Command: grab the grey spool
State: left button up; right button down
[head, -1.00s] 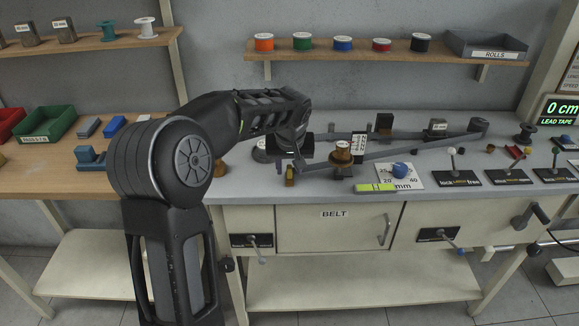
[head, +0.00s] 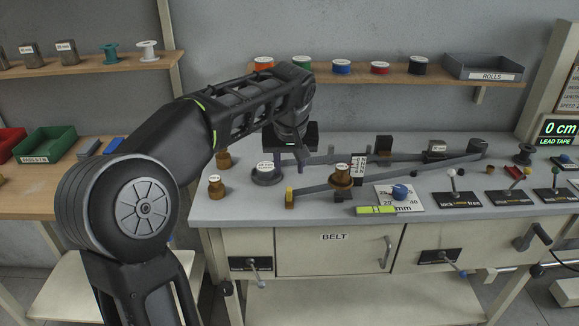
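A dark grey spool (head: 523,153) stands upright on the bench at the right, below the lead tape display. A pale spool (head: 148,50) stands on the upper left shelf, beside a teal one (head: 110,54); its shade looks white to light grey. My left gripper (head: 300,155) hangs over the back middle of the bench, far from both pale and dark grey spools. Its fingers are small and partly hidden, so their opening is unclear. I see nothing clearly held in it. My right gripper is out of view.
Labelled weights (head: 217,187) and a grey disc (head: 267,175) sit near my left arm. A long metal beam (head: 420,168) crosses the bench. Lever plates (head: 457,199) line the right front. Coloured spools (head: 342,67) and a rolls tray (head: 485,68) fill the back shelf.

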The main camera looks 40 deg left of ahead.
aim_at(265, 169)
jog(key=u, duration=1.4)
